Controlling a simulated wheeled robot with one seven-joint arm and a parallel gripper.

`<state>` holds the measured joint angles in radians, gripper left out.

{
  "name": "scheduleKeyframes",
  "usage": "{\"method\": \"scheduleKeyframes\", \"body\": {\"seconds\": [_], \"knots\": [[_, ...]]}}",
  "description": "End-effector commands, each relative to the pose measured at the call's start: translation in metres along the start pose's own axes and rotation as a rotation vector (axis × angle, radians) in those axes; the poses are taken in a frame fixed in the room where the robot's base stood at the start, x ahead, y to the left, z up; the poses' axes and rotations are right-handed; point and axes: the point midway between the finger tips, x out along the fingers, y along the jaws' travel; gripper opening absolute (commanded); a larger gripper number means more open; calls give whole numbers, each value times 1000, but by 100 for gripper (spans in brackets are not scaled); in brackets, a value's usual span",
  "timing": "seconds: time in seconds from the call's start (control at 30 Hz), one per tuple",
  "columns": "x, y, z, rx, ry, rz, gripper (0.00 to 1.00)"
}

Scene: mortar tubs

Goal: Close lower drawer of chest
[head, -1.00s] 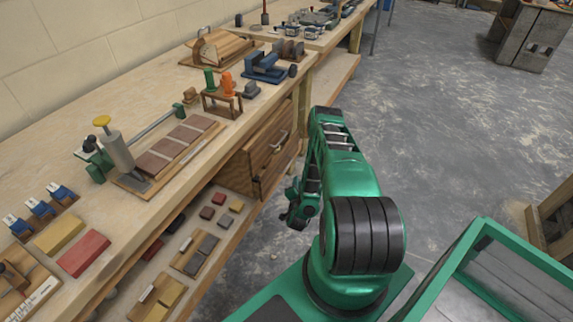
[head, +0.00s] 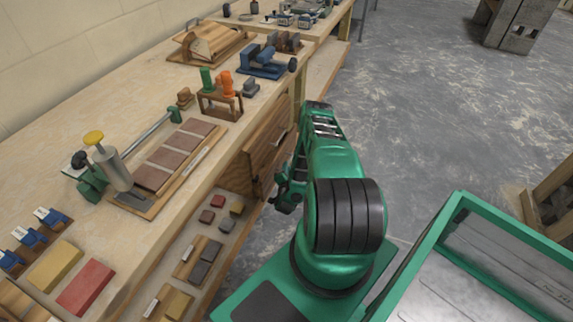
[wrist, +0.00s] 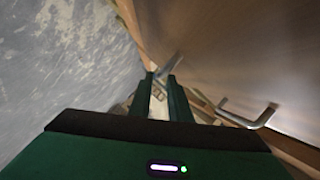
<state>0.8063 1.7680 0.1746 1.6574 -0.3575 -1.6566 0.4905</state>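The wooden chest (head: 266,150) stands beneath the workbench, its drawer fronts facing the aisle. A metal handle (head: 281,137) shows on its upper front, partly behind my arm. I cannot make out the lower drawer clearly or tell how far it stands out. In the wrist view, a wooden front (wrist: 235,50) fills the right side, with a bar handle (wrist: 250,115) right of my fingers. My gripper (wrist: 161,75) has its two fingers apart with nothing held between them. In the head view my gripper (head: 286,198) hangs beside the chest, low at the bench's front; contact cannot be told.
The workbench (head: 60,130) carries tools, brown tiles and coloured blocks. A lower shelf (head: 222,237) holds small blocks and boards near my arm. A green-rimmed tub (head: 455,215) stands at right. The grey floor (head: 420,110) beyond my arm is clear.

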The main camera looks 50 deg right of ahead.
Motion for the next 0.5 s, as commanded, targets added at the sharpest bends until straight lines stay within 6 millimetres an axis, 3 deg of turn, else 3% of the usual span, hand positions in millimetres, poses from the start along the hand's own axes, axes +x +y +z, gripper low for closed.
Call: {"method": "scheduleKeyframes", "body": {"seconds": [0.2, 0.5], "knots": [[34, 1, -2, 3, 4, 1, 17], [51, 2, -2, 1, 2, 3, 17]]}}
